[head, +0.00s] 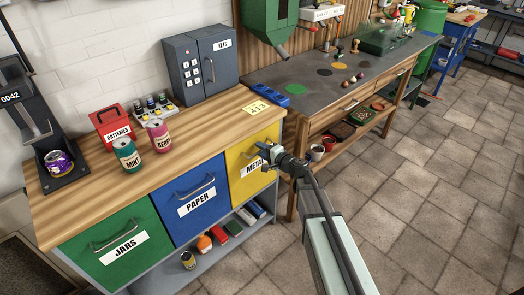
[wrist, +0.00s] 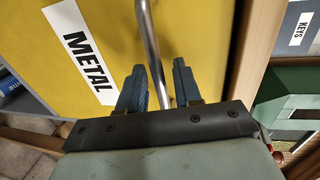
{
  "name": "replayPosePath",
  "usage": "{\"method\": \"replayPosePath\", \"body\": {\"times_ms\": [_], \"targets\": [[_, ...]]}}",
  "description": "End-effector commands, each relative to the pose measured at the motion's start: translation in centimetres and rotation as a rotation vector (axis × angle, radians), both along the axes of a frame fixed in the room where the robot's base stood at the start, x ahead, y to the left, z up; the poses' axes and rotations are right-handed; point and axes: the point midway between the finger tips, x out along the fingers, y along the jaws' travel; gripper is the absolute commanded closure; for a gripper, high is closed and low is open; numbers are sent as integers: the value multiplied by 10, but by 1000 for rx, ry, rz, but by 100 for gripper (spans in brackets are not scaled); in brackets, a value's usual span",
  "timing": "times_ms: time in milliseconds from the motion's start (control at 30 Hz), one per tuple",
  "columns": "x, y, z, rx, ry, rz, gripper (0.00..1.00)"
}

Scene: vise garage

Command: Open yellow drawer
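The yellow drawer (head: 248,181) is at the right end of the wooden cabinet, and its front looks flush with the cabinet in the head view. It carries a white METAL label (wrist: 80,52) and a metal bar handle (wrist: 150,50). My gripper (head: 267,152) is at the drawer's front, by the handle. In the wrist view my gripper's two blue fingers (wrist: 157,85) stand apart, with the handle bar between them. A gap shows beside the bar, so the fingers do not look closed on it. In the head view my gripper hides most of the handle.
Left of the yellow drawer are the blue PAPER drawer (head: 197,203) and green JARS drawer (head: 121,240). Cans, a red BATTERIES box (head: 112,127) and a KEYS cabinet (head: 200,62) stand on top. A dark workbench (head: 345,100) adjoins at right. The tiled floor (head: 420,190) in front is clear.

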Motion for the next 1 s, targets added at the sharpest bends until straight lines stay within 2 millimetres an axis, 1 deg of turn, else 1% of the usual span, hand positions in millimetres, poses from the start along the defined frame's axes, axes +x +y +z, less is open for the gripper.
{"method": "replayPosePath", "body": {"times_ms": [267, 600, 633, 1000], "targets": [[0, 1, 0, 0, 0, 0, 66], [0, 1, 0, 0, 0, 1, 99], [0, 1, 0, 0, 0, 1, 100], [0, 1, 0, 0, 0, 1, 100]]}}
